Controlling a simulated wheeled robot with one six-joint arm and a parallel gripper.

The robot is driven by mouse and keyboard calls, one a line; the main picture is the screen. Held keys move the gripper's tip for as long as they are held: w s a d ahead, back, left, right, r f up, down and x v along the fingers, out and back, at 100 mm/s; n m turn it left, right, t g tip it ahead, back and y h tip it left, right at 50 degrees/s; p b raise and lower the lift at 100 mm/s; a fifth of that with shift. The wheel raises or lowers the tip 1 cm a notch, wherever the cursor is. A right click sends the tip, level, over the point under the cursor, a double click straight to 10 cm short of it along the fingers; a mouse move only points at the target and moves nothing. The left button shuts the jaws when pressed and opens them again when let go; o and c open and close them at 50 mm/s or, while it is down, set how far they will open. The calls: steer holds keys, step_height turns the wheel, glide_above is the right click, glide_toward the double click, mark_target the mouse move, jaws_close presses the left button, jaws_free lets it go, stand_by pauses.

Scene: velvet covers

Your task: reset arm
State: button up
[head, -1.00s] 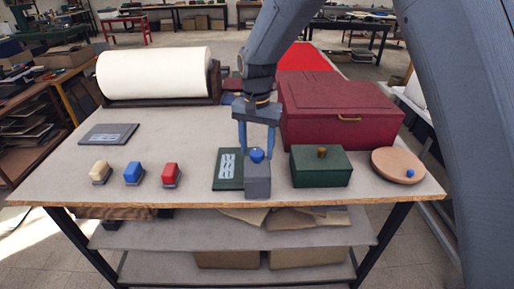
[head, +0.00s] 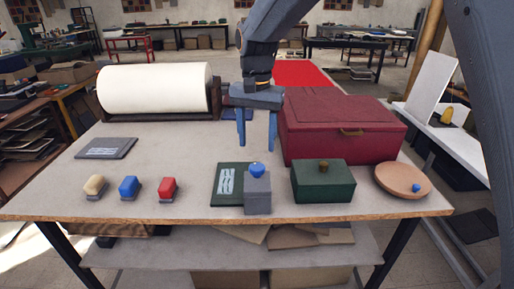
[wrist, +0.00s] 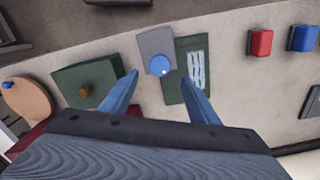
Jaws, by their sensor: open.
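My gripper (head: 257,130) is open and empty, with its two blue fingers pointing down above the table. It is above and behind a grey block with a blue ball-shaped knob (head: 257,190), and apart from it. In the wrist view my gripper (wrist: 160,88) shows its fingers spread, with the grey block (wrist: 155,42) beyond the tips. A dark green plate with pale markings (head: 226,184) lies beside the block, partly hidden by it.
A green box (head: 322,184), a maroon chest (head: 340,135) and a round tan dish (head: 400,178) stand to the right. Red (head: 167,188), blue (head: 129,187) and cream (head: 95,186) blocks stand left. A paper roll (head: 155,88) is at the back. The table's (head: 150,160) middle left is clear.

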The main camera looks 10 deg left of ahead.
steer(key=s+d+f+b, duration=0.1)
steer(key=s+d+f, duration=0.15)
steer(key=d, duration=0.65)
steer(key=s+d+f+b, duration=0.1)
steer(key=d+f, duration=0.3)
steer(key=d, duration=0.5)
steer(key=s+d+f+b, duration=0.1)
steer(key=s+d+f, duration=0.2)
steer(key=s+d, duration=0.3)
steer(key=s+d+f+n+t, duration=0.1)
steer(key=s+d+f, duration=0.2)
steer(key=s+d, duration=0.3)
steer(key=d, duration=0.3)
steer(key=shift+s+f+b, duration=0.25)
steer(key=shift+f+b, duration=0.05)
steer(key=shift+b, duration=0.05)
steer(key=shift+c, duration=0.3)
